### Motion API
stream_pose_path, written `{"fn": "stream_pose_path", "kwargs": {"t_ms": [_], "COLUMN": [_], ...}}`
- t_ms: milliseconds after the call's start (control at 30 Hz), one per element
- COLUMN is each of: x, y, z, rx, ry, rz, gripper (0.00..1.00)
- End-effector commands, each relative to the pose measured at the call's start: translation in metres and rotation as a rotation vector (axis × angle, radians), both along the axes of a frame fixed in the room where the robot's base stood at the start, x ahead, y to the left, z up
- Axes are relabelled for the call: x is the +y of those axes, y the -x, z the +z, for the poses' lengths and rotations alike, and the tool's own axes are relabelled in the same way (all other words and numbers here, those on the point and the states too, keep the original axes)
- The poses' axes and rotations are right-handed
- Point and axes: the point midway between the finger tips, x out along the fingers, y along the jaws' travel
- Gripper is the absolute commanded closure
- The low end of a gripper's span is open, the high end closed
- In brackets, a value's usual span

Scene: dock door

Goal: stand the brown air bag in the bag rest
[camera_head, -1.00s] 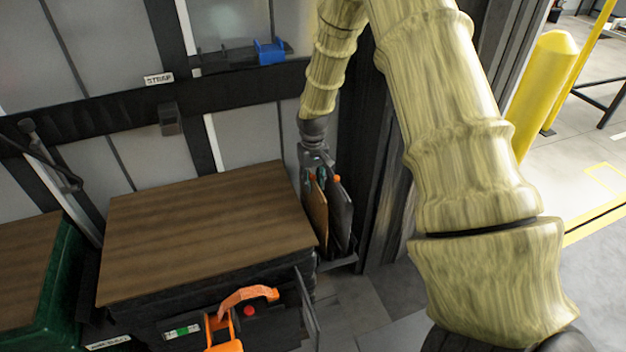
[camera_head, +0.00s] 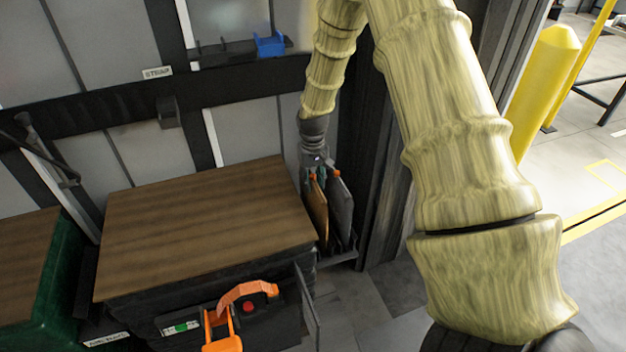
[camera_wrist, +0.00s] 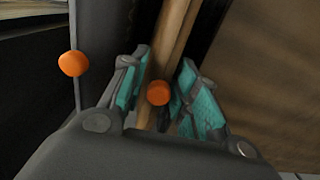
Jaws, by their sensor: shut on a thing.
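The brown air bag (camera_head: 319,214) stands upright in the narrow gap right of the wood-topped stack, beside a grey bag (camera_head: 340,211). My gripper (camera_head: 317,174) is above the brown bag and shut on its top edge. In the wrist view my gripper (camera_wrist: 165,98) has its teal pads on either side of the brown bag (camera_wrist: 172,40), with the orange valve between them. The grey bag (camera_wrist: 97,40) with its own orange valve is on the left there. The bag rest (camera_head: 345,257) shows as a dark low ledge under the bags; whether the brown bag's bottom touches it is hidden.
The wood-topped stack (camera_head: 205,225) is close on the left of the bags. Dark door framing (camera_head: 385,200) rises on the right. An orange-handled tool (camera_head: 240,300) is in front of the stack. Grey floor is open in front.

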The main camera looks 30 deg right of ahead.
Motion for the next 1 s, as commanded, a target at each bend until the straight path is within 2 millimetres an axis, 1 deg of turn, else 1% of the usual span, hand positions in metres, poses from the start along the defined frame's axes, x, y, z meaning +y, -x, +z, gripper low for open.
{"fn": "stream_pose_path", "kwargs": {"t_ms": [433, 467, 500, 600, 900, 1000], "x": [0.0, 0.0, 0.0, 0.0, 0.0, 0.0], "y": [-0.0001, -0.0002, -0.0002, -0.0002, 0.0001, -0.0003], "z": [-0.007, -0.0069, -0.0066, -0.0067, -0.0067, -0.0029], "rx": [0.0, 0.0, 0.0, 0.0, 0.0, -0.001], "ry": [0.0, 0.0, 0.0, 0.0, 0.0, 0.0], "rz": [0.0, 0.0, 0.0, 0.0, 0.0, 0.0], "gripper": [1.0, 0.68, 0.61, 0.45, 0.45, 0.45]}}
